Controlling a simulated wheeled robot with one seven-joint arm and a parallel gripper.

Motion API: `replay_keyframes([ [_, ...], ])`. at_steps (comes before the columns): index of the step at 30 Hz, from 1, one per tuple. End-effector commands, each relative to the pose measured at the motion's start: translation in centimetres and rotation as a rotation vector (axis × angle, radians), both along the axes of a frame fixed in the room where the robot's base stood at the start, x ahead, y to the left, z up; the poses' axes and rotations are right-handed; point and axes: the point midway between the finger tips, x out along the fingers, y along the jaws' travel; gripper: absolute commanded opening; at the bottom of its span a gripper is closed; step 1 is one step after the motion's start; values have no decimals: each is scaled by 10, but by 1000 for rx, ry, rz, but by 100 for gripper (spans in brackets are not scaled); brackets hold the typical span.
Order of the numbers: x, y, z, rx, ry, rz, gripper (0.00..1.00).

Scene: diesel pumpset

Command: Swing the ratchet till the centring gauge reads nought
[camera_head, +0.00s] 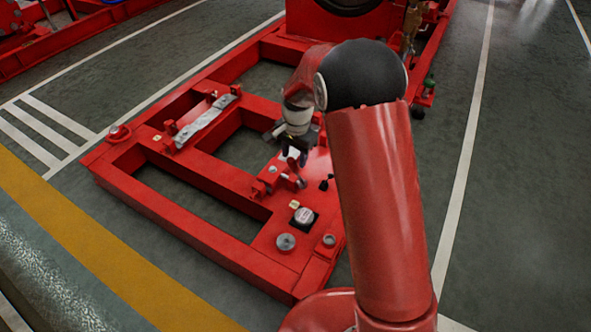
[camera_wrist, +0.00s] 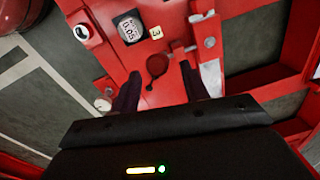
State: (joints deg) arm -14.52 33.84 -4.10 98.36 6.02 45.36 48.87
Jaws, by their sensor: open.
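My gripper (camera_head: 292,158) is over the red skid frame, jaws apart and nothing seen between the fingertips (camera_wrist: 160,85). In the wrist view a dark red round-ended lever or knob (camera_wrist: 157,65) shows just beyond and between the fingers; I cannot tell whether it is the ratchet. A gauge with a pale face in a black square mount (camera_wrist: 130,27) lies beyond it, its digits looking like 0.05 but small and slanted. In the head view the gauge (camera_head: 304,216) sits in front of my gripper. Red fittings (camera_head: 290,180) stand just under the gripper.
A yellow tag (camera_head: 294,204) is beside the gauge. A grey disc (camera_head: 286,242) and a small round fitting (camera_head: 329,240) sit nearer the frame's corner. A grey strip (camera_head: 205,122) lies on the frame's left part. Large red machinery (camera_head: 350,18) stands behind. Painted floor is clear on both sides.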

Motion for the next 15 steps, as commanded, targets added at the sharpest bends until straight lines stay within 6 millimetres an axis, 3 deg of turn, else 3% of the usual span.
replay_keyframes([
  [6,1,1,-36,1,2,-2,45],
  [15,2,2,-49,1,-1,-2,45],
])
